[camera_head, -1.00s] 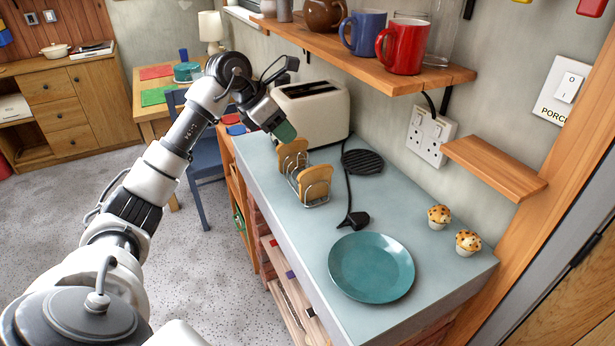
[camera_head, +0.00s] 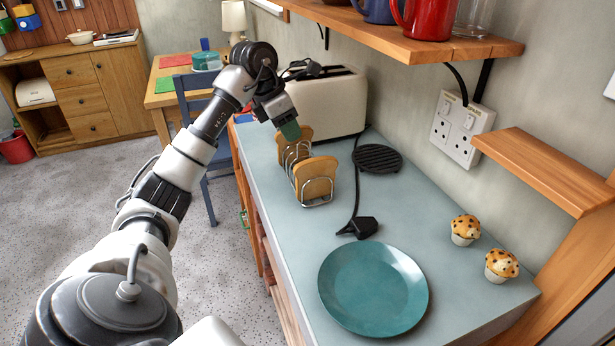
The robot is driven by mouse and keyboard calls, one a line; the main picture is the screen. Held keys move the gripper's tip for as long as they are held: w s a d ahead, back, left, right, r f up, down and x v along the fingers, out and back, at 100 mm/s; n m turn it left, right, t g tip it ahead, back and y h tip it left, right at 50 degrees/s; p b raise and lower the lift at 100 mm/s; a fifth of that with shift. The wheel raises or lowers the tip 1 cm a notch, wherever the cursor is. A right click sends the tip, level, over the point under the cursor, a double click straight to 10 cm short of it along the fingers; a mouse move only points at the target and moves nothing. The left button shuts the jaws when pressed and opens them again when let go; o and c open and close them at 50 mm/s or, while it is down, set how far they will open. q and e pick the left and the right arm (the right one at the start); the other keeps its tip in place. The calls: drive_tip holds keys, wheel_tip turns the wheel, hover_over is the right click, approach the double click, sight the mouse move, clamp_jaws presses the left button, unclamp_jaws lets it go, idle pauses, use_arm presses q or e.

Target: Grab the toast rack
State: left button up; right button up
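The toast rack (camera_head: 317,203) is a silver wire rack with slices of toast (camera_head: 315,178) in it. It stands on the grey-blue countertop, in front of the cream toaster (camera_head: 335,104). My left gripper (camera_head: 290,130) is above the far end of the rack, close to the far slice. One green-tipped finger shows; the rest of the gripper is turned away, so I cannot see whether it is open or whether it touches the toast. My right gripper is not in view.
A teal plate (camera_head: 373,288) lies at the near end of the counter. A black plug (camera_head: 362,227) with its cable and a black round trivet (camera_head: 377,158) lie right of the rack. Two muffins (camera_head: 465,229) stand by the wall. A wooden shelf (camera_head: 400,40) with mugs overhangs the back.

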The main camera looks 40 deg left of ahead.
sight(301, 152)
use_arm(q)
drive_tip(key=shift+p+x, duration=0.5)
drive_tip(key=shift+x, duration=3.55)
drive_tip(key=shift+w+a, duration=0.1)
drive_tip(key=shift+a, duration=0.1)
clamp_jaws()
